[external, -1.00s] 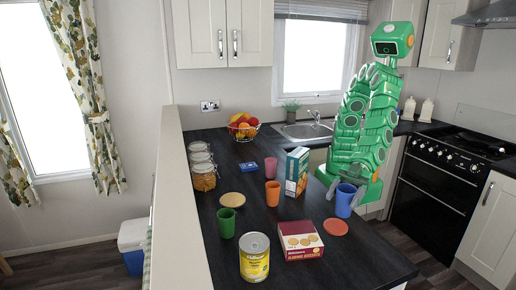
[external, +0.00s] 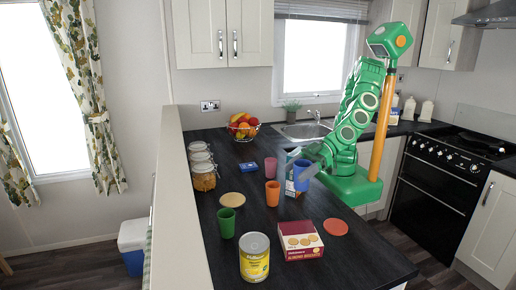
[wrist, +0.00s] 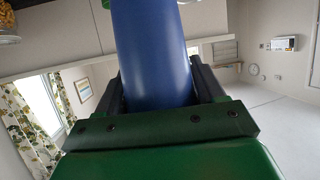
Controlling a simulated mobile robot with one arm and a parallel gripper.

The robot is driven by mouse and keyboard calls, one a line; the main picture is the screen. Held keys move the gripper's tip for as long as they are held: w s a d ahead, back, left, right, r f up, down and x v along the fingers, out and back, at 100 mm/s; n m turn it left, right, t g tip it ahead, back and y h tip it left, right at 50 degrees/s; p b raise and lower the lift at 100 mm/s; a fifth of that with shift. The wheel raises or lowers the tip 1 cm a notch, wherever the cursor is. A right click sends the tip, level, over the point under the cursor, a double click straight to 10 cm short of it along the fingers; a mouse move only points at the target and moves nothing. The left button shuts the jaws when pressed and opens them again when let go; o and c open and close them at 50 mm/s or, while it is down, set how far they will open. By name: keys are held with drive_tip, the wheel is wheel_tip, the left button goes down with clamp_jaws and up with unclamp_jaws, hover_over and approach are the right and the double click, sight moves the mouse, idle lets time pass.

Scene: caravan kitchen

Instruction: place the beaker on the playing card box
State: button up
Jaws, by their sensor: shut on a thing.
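The blue beaker (external: 301,175) is held in my gripper (external: 312,172), raised above the dark counter in front of a carton. In the wrist view the blue beaker (wrist: 152,50) fills the space between the two dark fingers of my gripper (wrist: 155,95). A small flat blue box (external: 247,166), which looks like the playing card box, lies on the counter to the left of the beaker, beyond the pink cup. Its top looks clear.
The carton (external: 290,160) is partly hidden behind the beaker. A green cup (external: 226,222), tin (external: 254,257), biscuit box (external: 299,240), jars (external: 203,172) and fruit basket (external: 243,127) stand around.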

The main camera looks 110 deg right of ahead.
drive_tip(key=w+d+r+m+g+h, duration=0.15)
drive_tip(key=d+m+h, duration=0.25)
drive_tip(key=d, duration=1)
drive_tip(key=w+d+m+h, duration=0.3)
drive_tip(key=d+m+h, duration=0.15)
drive_tip(key=d, duration=0.95)
drive_tip(key=s+d+f+m+g+h, duration=0.25)
drive_tip(key=s+d, duration=0.45)
drive_tip(key=d, duration=0.4)
drive_tip(key=s+d+f+m+g+h, duration=0.1)
drive_tip(key=s+d+m+g+h, duration=0.3)
drive_tip(key=s+d, duration=0.55)
hover_over(241, 165)
drive_tip(key=shift+f, duration=5.05)
drive_tip(key=shift+a+f, duration=0.15)
drive_tip(key=shift+f, duration=1.5)
drive_tip(key=shift+f, duration=0.1)
